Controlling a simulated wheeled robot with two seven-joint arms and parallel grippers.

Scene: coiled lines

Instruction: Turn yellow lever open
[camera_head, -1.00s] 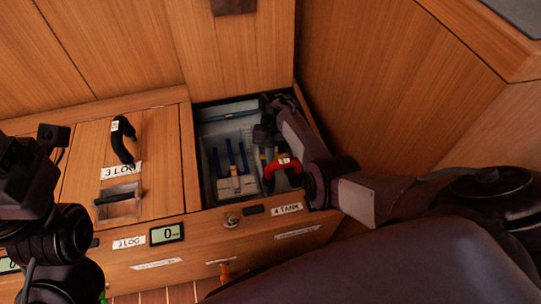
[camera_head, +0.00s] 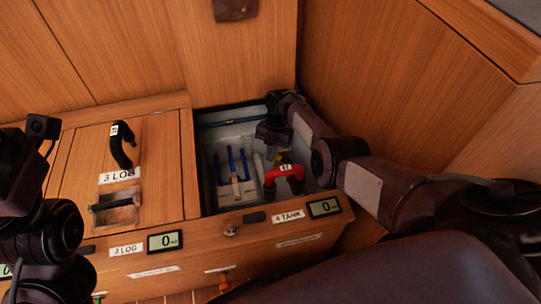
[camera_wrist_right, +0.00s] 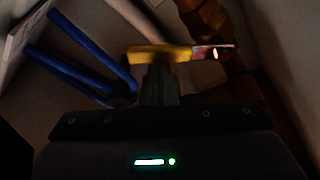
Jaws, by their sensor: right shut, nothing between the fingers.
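The yellow lever (camera_wrist_right: 160,53) shows in the right wrist view as a short yellow bar lying across, with a red and silvery part at its right end. In the head view it is a small yellow patch (camera_head: 271,153) down in the open locker (camera_head: 207,190), partly hidden by my right gripper. My right gripper (camera_head: 272,138) reaches into the locker, shut and empty. In the wrist view its fingertips (camera_wrist_right: 156,75) are right at the lever's middle; whether they touch it, I cannot tell. My left gripper (camera_head: 18,160) is at the left edge, its fingers unclear.
A red handle (camera_head: 285,172) with a white tag stands at the locker's front right. Blue levers (camera_head: 232,160) stand left of my right gripper. The closed 3 LOG lid (camera_head: 80,170) is to the left. Wooden walls (camera_head: 400,80) rise behind and right.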

